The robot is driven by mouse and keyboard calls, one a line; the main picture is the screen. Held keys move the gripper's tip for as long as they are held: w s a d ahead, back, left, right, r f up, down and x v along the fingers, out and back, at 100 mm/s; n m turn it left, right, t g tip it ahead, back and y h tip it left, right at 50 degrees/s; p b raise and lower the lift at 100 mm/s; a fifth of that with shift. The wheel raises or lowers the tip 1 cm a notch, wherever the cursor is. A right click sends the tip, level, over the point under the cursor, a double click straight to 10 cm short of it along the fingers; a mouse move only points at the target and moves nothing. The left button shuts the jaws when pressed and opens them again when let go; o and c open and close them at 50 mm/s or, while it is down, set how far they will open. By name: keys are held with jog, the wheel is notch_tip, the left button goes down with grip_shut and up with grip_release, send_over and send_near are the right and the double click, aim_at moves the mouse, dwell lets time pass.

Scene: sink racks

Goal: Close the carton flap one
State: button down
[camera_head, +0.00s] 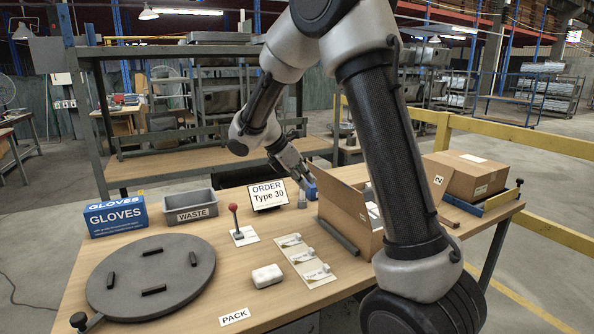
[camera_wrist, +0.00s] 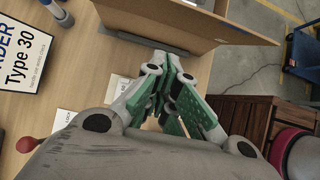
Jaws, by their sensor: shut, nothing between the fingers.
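The open brown carton (camera_head: 358,240) stands on the right half of the bench, partly hidden behind my arm. I cannot read a mark for flap one. Inside the carton, some white contents show. My gripper (camera_head: 303,176) is shut and empty, behind and left of the carton above the bench. In the wrist view my gripper (camera_wrist: 172,98) points toward the carton wall (camera_wrist: 190,14), apparently apart from it.
A dark bar (camera_head: 338,238) lies along the carton's left side. A closed box (camera_head: 466,175) stands at right. A round turntable (camera_head: 150,277) is at left.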

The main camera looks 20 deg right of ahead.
jog(key=shift+w+d+f, duration=0.1)
jog(key=shift+d+f, duration=0.15)
jog(key=shift+d, duration=1.15)
jog(key=shift+d+f, duration=0.2)
jog(key=shift+d, duration=1.2)
jog(key=shift+d+r, duration=0.1)
